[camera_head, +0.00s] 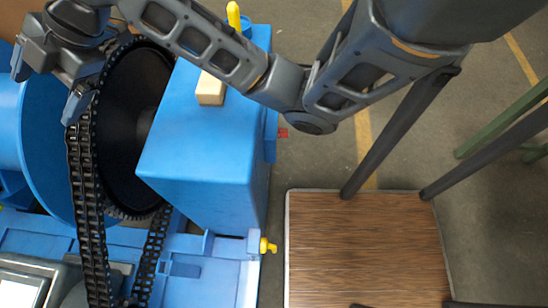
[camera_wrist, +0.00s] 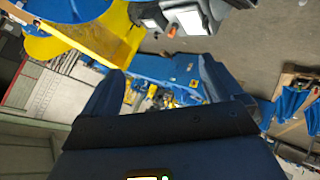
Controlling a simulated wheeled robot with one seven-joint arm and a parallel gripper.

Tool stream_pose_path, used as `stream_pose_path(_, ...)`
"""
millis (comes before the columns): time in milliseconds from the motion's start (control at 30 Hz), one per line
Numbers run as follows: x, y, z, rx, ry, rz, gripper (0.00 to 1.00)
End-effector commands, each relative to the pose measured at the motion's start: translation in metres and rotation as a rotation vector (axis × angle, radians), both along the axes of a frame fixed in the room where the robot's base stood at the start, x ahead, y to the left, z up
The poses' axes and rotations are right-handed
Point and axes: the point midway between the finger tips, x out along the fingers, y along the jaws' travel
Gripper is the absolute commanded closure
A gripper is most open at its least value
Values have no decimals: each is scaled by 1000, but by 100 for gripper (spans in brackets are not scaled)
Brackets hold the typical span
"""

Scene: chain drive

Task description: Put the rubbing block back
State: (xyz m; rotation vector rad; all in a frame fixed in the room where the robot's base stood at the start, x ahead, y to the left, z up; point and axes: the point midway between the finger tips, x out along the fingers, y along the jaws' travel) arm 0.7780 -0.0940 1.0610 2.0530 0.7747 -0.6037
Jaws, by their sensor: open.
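A small pale tan block (camera_head: 210,88), which looks like the rubbing block, lies on top of the blue housing (camera_head: 195,150) in the head view. My arm passes right beside it and may cover part of it. My gripper (camera_head: 48,83) is at the upper left, near the rim of the large black sprocket (camera_head: 112,185) and the chain (camera_head: 88,210), well left of the block. In the wrist view my gripper (camera_wrist: 160,80) has its two fingers wide apart with nothing held between them. I cannot make out the block in the wrist view.
A yellow-handled item (camera_head: 234,15) stands in a blue holder behind the block. A red knob (camera_head: 283,132) and a yellow fitting (camera_head: 267,246) stick out on the housing side. A wood-topped stand (camera_head: 365,245) is at the lower right. Open floor (camera_head: 400,150) lies behind it.

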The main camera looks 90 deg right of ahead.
Motion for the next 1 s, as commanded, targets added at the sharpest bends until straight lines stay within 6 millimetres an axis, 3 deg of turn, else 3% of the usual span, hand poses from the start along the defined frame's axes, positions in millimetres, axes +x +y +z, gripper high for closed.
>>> stream_pose_path(33, 10, 26, 7, 88, -55, -28, 6)
stream_pose_path(200, 26, 78, 26, 369, -193, -181, 6)
stream_pose_path(333, 22, 108, 26, 568, -248, -309, 6)
stream_pose_path(467, 4, 129, 14, 736, -270, -445, 6)
stream_pose_path(567, -19, 142, -2, 837, -270, -550, 6)
stream_pose_path(767, -86, 156, -45, 953, -249, -747, 6)
stream_pose_path(1000, -194, 151, -84, 947, -236, -897, 6)
